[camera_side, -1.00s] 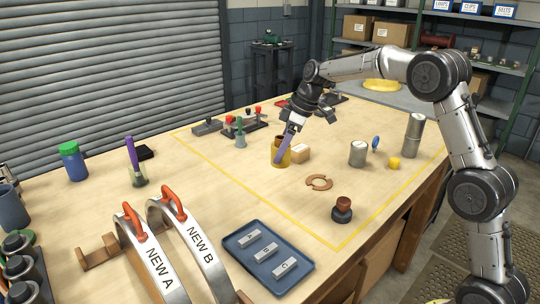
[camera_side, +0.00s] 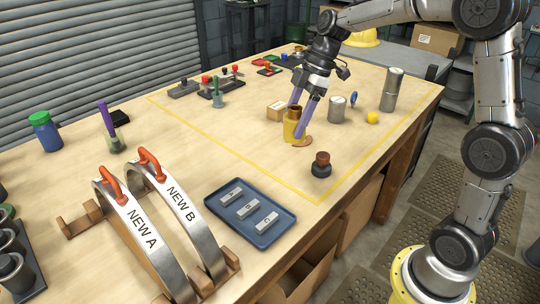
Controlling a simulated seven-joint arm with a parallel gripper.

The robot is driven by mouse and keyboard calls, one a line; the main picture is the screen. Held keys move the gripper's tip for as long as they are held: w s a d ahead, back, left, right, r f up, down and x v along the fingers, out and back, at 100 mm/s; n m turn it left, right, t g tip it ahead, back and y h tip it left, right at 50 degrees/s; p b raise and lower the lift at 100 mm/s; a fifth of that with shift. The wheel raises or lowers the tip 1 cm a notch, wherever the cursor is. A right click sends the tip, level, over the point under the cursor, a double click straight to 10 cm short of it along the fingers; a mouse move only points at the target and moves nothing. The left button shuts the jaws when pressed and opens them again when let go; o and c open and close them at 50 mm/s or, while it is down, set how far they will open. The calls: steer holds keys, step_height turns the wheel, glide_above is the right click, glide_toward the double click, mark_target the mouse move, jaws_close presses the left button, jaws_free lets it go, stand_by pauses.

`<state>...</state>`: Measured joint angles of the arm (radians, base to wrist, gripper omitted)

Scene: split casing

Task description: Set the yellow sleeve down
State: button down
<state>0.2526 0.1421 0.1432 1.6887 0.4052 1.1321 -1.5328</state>
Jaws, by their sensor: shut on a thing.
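The yellow sleeve (camera_side: 291,131) is upright near the middle of the taped area. My gripper (camera_side: 298,120) points down with its two purple fingers shut on the sleeve, one at the back rim and one along its right side. I cannot tell whether the sleeve's bottom touches the table or the ring, or hangs slightly above.
A dark knob with a brown top (camera_side: 321,165) and a blue tray (camera_side: 250,212) are in front.

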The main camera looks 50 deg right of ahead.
steer(key=s, duration=0.5)
steer(key=shift+n, duration=0.4)
steer(key=w+f, duration=0.2)
steer(key=w, duration=0.2)
steer(key=w+f, duration=0.2)
steer(key=w, duration=0.2)
steer(key=w+d+f, duration=0.1)
steer(key=w+f, duration=0.2)
steer(key=w, duration=0.2)
steer(key=shift+d, duration=0.1)
steer(key=shift+w+f, duration=0.4)
steer(key=shift+f, duration=0.15)
steer(key=shift+w+f, duration=0.2)
steer(key=shift+f, duration=1.5)
steer(key=shift+f, duration=0.1)
steer(key=shift+c, duration=0.2)
jaws_free()
steer(key=shift+s+f, duration=0.1)
steer(key=shift+f, duration=0.05)
